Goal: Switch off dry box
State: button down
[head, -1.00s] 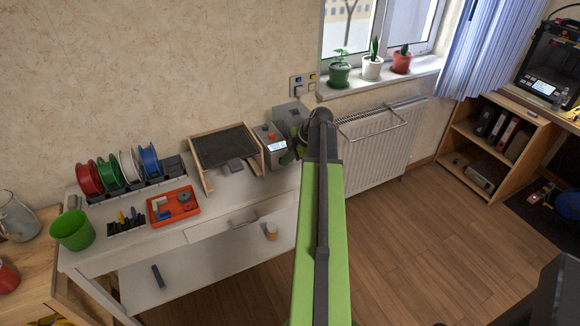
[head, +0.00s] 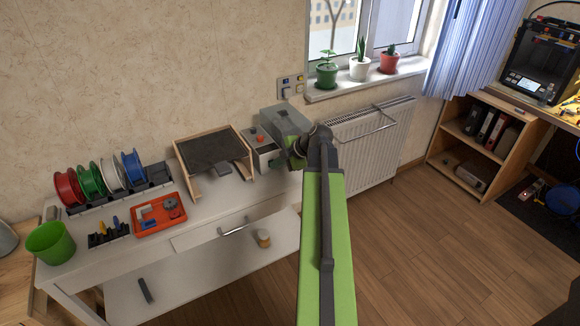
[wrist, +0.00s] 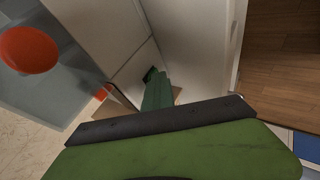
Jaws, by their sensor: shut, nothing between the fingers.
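A grey box with a red button on top and a small front panel, which looks like the dry box (head: 264,153), stands at the right end of the white table. A larger grey box-like shape (head: 283,120) is right behind it; I cannot tell whether they are one unit. My gripper (head: 297,150) is just right of the button box, partly hidden by my own wrist. In the wrist view, my gripper (wrist: 157,90) is shut and empty, its green fingers pointing away. A large orange-red button (wrist: 30,50) on a grey surface lies to its left, apart from the fingers.
A wooden-framed dark tray (head: 212,150) stands left of the boxes. An orange tray (head: 160,218), filament spools (head: 90,180) and a green cup (head: 50,243) are further left. Wall switches (head: 291,86) are above. A radiator (head: 370,150) is at right; the floor there is clear.

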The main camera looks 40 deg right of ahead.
jog(key=shift+w+d+r, duration=0.1)
jog(key=shift+w+r, duration=0.1)
jog(key=shift+w, duration=0.15)
jog(key=shift+w+r+p, duration=0.15)
jog(key=shift+r+p, duration=0.45)
jog(key=shift+p, duration=0.35)
jog(key=shift+s+r+p, duration=0.3)
jog(key=shift+s, duration=0.1)
jog(key=shift+s+a+r+p, duration=0.35)
jog(key=shift+s+r+p, duration=0.05)
jog(key=shift+s, duration=0.2)
jog(key=shift+s+a+r+p, duration=0.3)
jog(key=shift+s+r+p, duration=0.1)
jog(key=shift+s, duration=0.2)
jog(key=s+d+r+p, duration=0.2)
jog(key=s+r+p, duration=0.2)
jog(key=r+p, duration=0.4)
jog(key=shift+s+d+r+p, duration=0.2)
jog(key=shift+d+r+p, duration=0.05)
jog(key=shift+d+p, duration=0.15)
